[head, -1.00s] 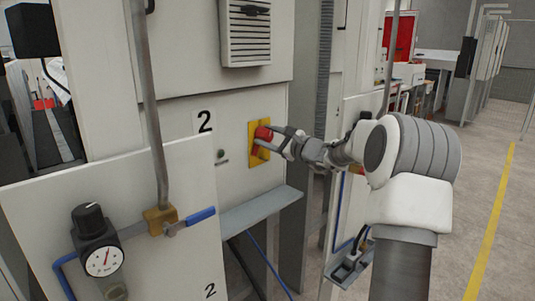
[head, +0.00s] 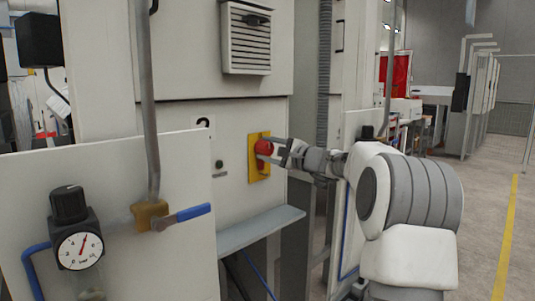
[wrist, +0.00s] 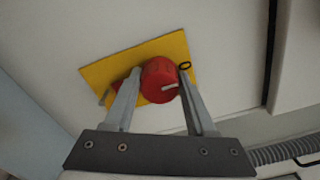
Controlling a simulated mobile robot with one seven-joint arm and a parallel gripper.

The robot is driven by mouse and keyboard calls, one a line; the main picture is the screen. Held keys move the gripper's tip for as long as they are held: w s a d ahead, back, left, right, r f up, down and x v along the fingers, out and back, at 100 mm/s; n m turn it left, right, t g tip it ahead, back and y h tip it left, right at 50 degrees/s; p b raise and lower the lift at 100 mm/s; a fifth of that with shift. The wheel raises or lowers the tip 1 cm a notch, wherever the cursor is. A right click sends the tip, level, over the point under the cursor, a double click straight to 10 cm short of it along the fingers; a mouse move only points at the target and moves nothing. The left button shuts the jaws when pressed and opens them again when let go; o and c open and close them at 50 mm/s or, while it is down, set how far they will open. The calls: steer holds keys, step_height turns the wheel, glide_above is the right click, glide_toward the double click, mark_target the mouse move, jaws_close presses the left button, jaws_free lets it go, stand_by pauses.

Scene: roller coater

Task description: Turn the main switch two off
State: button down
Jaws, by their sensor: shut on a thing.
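The main switch is a red rotary knob (head: 263,148) on a yellow plate (head: 258,174), mounted on the pale cabinet front beside a partly hidden label "2" (head: 205,122). My gripper (head: 276,151) reaches it from the right, with its fingertips at the knob. In the wrist view, the red knob (wrist: 158,84) with a small white mark sits between my two fingers (wrist: 160,76), one on each side. The gripper is shut on the knob. The yellow plate (wrist: 105,73) appears tilted in this view, and the fingers cover part of the knob's sides.
In front at left stand a pale panel (head: 130,240), a pressure gauge (head: 80,249) and a pipe valve with a blue handle (head: 193,212). A grey ledge (head: 260,228) juts out below the switch. A vent (head: 247,40) is above. Open floor lies at right.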

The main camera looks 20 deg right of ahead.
steer(key=shift+c, duration=1.1)
jaws_free()
steer(key=v, duration=1.7)
steer(key=shift+s+p, duration=0.2)
steer(key=shift+p, duration=0.1)
